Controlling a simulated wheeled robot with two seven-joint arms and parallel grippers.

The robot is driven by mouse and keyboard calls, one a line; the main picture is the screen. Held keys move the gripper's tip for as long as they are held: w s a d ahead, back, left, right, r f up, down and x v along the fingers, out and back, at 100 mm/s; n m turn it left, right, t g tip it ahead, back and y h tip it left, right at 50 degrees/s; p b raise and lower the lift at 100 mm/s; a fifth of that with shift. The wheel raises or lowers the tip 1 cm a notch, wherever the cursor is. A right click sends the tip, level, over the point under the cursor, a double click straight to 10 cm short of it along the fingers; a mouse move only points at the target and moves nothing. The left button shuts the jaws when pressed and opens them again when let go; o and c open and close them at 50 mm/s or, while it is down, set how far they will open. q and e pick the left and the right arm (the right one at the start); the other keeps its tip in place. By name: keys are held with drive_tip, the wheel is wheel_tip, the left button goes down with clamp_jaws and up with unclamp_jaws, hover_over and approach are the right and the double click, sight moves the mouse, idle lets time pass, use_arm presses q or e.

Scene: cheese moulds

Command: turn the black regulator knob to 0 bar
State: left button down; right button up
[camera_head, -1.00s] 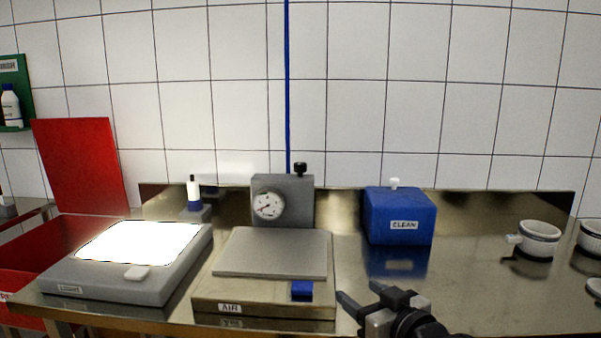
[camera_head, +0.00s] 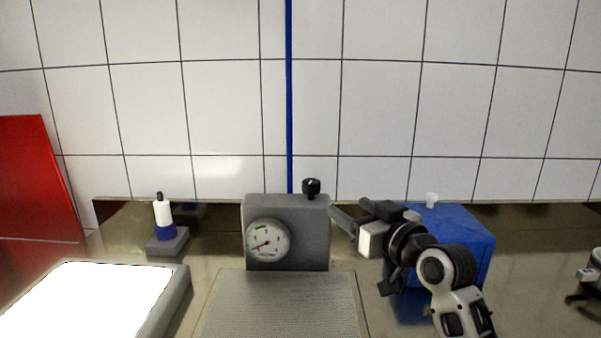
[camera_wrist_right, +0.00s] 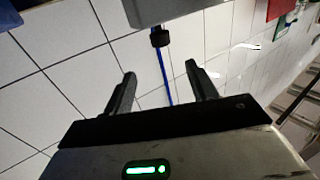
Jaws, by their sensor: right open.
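The black regulator knob (camera_head: 311,187) stands on the top right of a grey regulator block (camera_head: 287,232). A round white gauge (camera_head: 267,241) with a needle and a short green arc is on the block's front; its reading is too small to tell. My right gripper (camera_head: 348,219) is open and empty, just right of the block and a little below the knob. In the right wrist view the knob (camera_wrist_right: 160,37) shows beyond the two open fingers (camera_wrist_right: 163,90), apart from them.
A blue box (camera_head: 466,244) stands behind and right of my right gripper. A perforated plate (camera_head: 283,305) lies in front of the block. A white and blue bottle (camera_head: 163,219) and a bright light panel (camera_head: 85,300) are at the left. Tiled wall is behind.

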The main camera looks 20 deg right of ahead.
approach(316, 185)
drive_tip(key=w, duration=0.3)
drive_tip(key=x, duration=0.3)
drive_tip(key=p+x, duration=0.1)
drive_tip(key=x, duration=0.5)
drive_tip(key=shift+a, duration=0.35)
use_arm(q)
drive_tip(key=shift+s+r, duration=0.25)
drive_tip(key=shift+s, duration=0.2)
